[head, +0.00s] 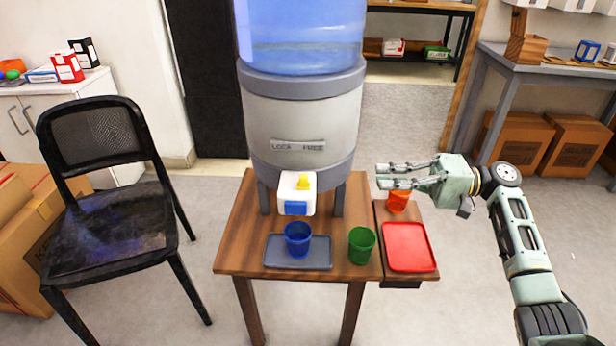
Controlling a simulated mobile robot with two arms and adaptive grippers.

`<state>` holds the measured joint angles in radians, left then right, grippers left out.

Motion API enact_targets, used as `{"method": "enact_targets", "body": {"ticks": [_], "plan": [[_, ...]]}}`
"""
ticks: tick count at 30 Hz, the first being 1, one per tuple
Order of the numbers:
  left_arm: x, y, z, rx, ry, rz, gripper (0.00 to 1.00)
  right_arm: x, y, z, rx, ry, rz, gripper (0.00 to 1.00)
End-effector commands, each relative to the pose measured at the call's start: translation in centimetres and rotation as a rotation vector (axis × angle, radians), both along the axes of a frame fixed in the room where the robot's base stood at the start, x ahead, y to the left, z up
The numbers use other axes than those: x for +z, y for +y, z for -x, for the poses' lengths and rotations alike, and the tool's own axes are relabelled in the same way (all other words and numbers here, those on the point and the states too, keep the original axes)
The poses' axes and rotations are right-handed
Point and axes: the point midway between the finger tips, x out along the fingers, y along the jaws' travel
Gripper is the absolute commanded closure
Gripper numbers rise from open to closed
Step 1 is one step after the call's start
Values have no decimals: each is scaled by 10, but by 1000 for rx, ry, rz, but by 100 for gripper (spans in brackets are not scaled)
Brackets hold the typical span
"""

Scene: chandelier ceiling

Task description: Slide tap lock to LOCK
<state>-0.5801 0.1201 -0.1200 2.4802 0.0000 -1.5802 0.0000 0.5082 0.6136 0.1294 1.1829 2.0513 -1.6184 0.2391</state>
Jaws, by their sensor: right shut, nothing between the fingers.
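The water dispenser (302,115) stands on a small wooden table. A plate (298,146) on its front reads LOCK on the left and FREE on the right. Below it is the white tap (288,190) with a blue lever (296,208). A small yellow piece (304,182), which looks like the tap lock, sits on top, right of the tap's middle, towards the FREE side. My right gripper (381,175) is shut and empty, to the right of the tap and apart from it, fingers pointing left. My left gripper is not in view.
A blue cup (298,238) stands on a grey tray (277,252) below the tap. A green cup (361,245) stands to its right. A black chair (107,215) stands left.

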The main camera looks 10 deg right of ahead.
Motion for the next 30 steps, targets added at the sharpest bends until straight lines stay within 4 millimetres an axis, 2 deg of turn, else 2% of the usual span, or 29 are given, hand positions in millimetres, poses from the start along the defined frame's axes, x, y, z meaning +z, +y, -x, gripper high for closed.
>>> {"method": "enact_targets", "body": {"ticks": [7,11,14,24,30], "plan": [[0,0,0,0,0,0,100,-1,1,0,1,1,2,100],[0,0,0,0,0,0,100,-1,10,-2,2,1,3,100],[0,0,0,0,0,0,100,-1,25,-6,5,1,3,100],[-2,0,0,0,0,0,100,-1,94,-26,4,0,2,100],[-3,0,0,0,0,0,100,-1,123,-35,2,0,3,100]]}}
